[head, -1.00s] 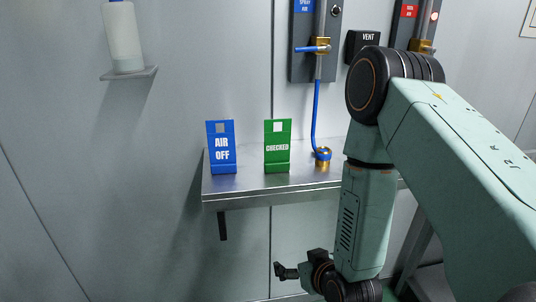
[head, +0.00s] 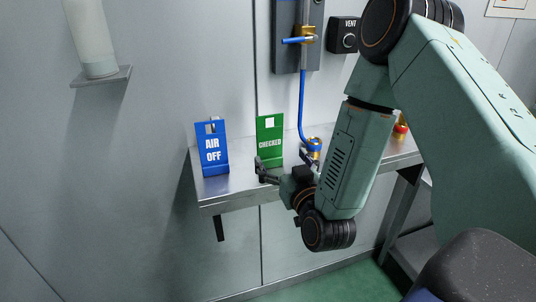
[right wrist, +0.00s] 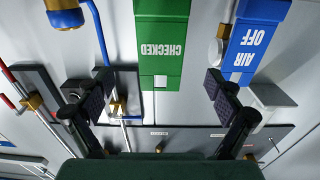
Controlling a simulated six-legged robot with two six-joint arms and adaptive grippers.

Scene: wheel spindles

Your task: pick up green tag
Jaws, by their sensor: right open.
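The green tag (head: 270,131), lettered CHECKED, stands upright on the metal shelf, its lower part partly behind my right gripper. My right gripper (head: 284,166) is open and empty at the shelf's front edge, in front of the green tag. In the right wrist view the green tag (right wrist: 162,42) appears upside down, between the two spread fingers (right wrist: 158,88) and beyond them. I see no contact with it. My left gripper is not in view.
A blue AIR OFF tag (head: 212,150) stands left of the green one on the shelf (head: 228,187). A brass fitting with a blue hose (head: 302,105) is on the right. A bottle (head: 90,35) sits on a small wall ledge.

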